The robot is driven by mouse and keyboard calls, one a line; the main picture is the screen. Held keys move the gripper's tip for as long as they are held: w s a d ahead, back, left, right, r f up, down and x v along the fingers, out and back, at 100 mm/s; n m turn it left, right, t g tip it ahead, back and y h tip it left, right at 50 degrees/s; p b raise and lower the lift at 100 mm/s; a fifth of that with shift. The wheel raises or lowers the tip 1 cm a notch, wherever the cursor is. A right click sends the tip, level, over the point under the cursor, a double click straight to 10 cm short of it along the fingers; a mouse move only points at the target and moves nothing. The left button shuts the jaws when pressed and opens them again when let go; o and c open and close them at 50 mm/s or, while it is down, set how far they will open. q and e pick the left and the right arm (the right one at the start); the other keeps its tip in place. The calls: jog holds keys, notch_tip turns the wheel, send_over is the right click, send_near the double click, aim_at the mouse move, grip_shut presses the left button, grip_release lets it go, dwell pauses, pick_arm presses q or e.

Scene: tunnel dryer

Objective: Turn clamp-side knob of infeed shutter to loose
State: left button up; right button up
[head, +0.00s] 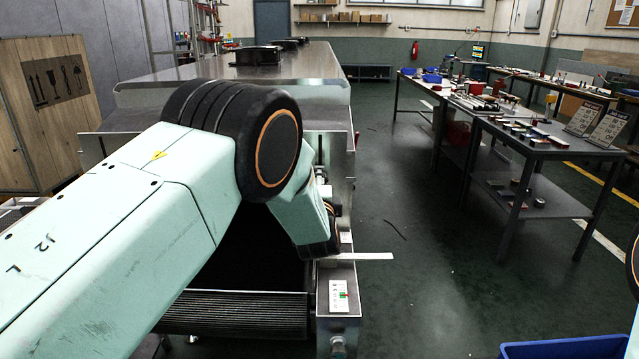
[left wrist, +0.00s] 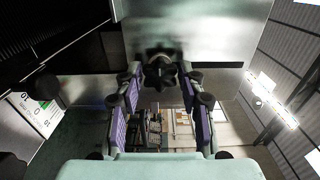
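The dark, lobed knob (left wrist: 160,72) shows in the left wrist view, in front of a bare metal plate (left wrist: 215,28). My left gripper (left wrist: 160,76) is open, with its two purple-padded fingers on either side of the knob. A gap shows between each fingertip and the knob, so the fingers look apart from it. In the head view my left arm covers the knob and most of the dryer's (head: 240,66) near end, and the left fingers cannot be made out. My right gripper is not in view.
A conveyor belt (head: 235,312) lies at the dryer's mouth, with a small panel with green and red marks (head: 338,296) beside it. A flat pale bar (head: 362,257) sticks out to the right.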

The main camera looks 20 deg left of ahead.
pick_arm(q)
jog(key=shift+r, duration=0.1)
jog(key=c, duration=0.6)
jog(key=shift+o, duration=0.2)
jog(key=shift+n, duration=0.4)
jog(key=n, duration=2.4)
jog(key=shift+w+r+n, duration=0.15)
jog(key=shift+r+n, duration=0.2)
jog(key=shift+n, duration=0.05)
jog(key=o, duration=1.2)
jog(key=shift+f, duration=0.3)
